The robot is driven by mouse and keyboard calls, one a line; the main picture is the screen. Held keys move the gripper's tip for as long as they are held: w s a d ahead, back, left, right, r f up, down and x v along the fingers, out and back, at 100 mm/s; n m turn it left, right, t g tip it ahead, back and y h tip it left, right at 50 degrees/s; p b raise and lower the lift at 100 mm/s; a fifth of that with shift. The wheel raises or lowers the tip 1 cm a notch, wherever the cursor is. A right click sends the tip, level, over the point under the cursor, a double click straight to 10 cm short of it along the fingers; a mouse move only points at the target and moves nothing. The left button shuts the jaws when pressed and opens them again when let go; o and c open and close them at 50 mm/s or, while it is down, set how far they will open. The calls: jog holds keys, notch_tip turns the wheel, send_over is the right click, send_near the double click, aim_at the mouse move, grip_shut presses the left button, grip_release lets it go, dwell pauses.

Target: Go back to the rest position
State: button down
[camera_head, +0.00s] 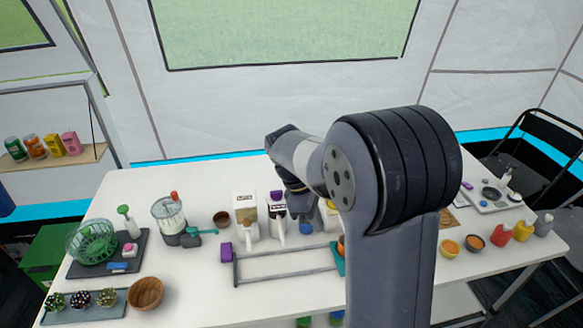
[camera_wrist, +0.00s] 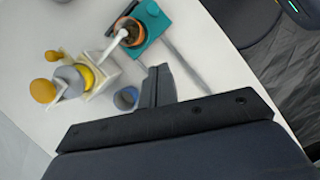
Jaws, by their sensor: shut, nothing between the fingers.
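My arm reaches over the white table (camera_head: 190,295) and bends down at the far side. My gripper (camera_head: 301,218) points down above the table, just right of two small machines, a white-and-tan one (camera_head: 246,213) and a white-and-purple one (camera_head: 277,212). In the wrist view my gripper's fingers (camera_wrist: 158,80) are together with nothing between them. A small blue cup (camera_wrist: 126,97) shows beside the fingers, and a teal stand (camera_wrist: 150,28) with an orange-brown pot lies beyond them. My arm hides part of the table's middle right.
A grey rail frame (camera_head: 285,277) lies in front of my gripper, with a purple block (camera_head: 226,251) at its left end. A blender (camera_head: 170,217), a green basket (camera_head: 92,242) and a wooden bowl (camera_head: 146,292) stand left. Sauce bottles (camera_head: 523,230) stand right.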

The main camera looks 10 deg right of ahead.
send_over(338, 264)
jog(key=w+a, duration=0.1)
jog(key=a, duration=0.1)
jog(key=f, duration=0.9)
jog(key=shift+a+f+b, duration=0.2)
jog(key=shift+f+b, duration=0.1)
jog(key=shift+f, duration=0.1)
jog(key=shift+s+d+r, duration=0.1)
jog(key=shift+s+d, duration=0.2)
jog(key=shift+d, duration=0.3)
jog(key=shift+s+d, duration=0.25)
jog(key=shift+d, duration=0.3)
jog(key=shift+s+d+b, duration=0.25)
jog(key=shift+d+b, duration=0.05)
jog(key=shift+d, duration=0.2)
